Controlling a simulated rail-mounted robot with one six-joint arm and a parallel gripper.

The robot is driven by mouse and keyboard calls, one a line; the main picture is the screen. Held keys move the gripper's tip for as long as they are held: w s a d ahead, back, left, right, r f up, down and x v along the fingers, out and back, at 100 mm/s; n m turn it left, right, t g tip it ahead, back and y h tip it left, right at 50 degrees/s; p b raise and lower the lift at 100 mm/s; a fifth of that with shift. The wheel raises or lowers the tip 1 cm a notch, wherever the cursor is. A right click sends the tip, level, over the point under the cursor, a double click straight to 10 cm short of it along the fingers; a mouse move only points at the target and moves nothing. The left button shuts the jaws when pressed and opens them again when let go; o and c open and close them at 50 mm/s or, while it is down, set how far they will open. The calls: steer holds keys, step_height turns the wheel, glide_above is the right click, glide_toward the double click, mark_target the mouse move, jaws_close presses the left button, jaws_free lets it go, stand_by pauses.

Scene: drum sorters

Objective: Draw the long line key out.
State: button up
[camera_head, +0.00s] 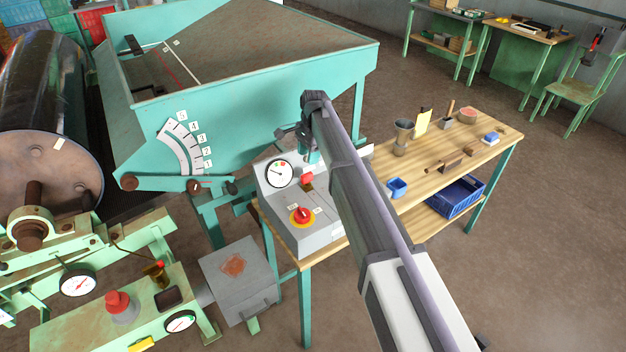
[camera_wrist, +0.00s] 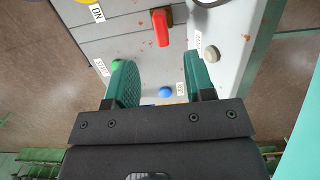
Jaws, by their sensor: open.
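A grey control box (camera_head: 285,230) stands on the left end of the wooden bench. A red handle (camera_head: 307,178) sticks out of its panel; a red handle also shows in the wrist view (camera_wrist: 161,27), beyond my fingertips. I cannot tell for sure whether it is the long line key. My gripper (camera_wrist: 158,66) is open, with green finger pads and nothing held between them. It hangs over the box's far side in the head view (camera_head: 311,150), partly hidden by my arm. The red handle is apart from both fingers.
The panel has a green button (camera_wrist: 116,64), a blue button (camera_wrist: 166,92), a grey button (camera_wrist: 211,54), a dial gauge (camera_head: 280,173) and a red-and-yellow rotary switch (camera_head: 302,215). Right along the bench are a blue cup (camera_head: 397,188) and a metal vessel (camera_head: 402,135). A green hopper (camera_head: 240,110) stands behind.

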mark_target(307, 174)
step_height(307, 174, down, 6)
steer(key=b, duration=0.5)
steer(key=shift+f+b, duration=0.2)
steer(key=shift+b, duration=0.15)
steer(key=f+b, duration=0.4)
steer(key=shift+s+a+f+b, duration=0.2)
steer(key=shift+a+f+b, duration=0.15)
steer(key=shift+a, duration=0.05)
steer(key=shift+r, duration=0.2)
jaws_close()
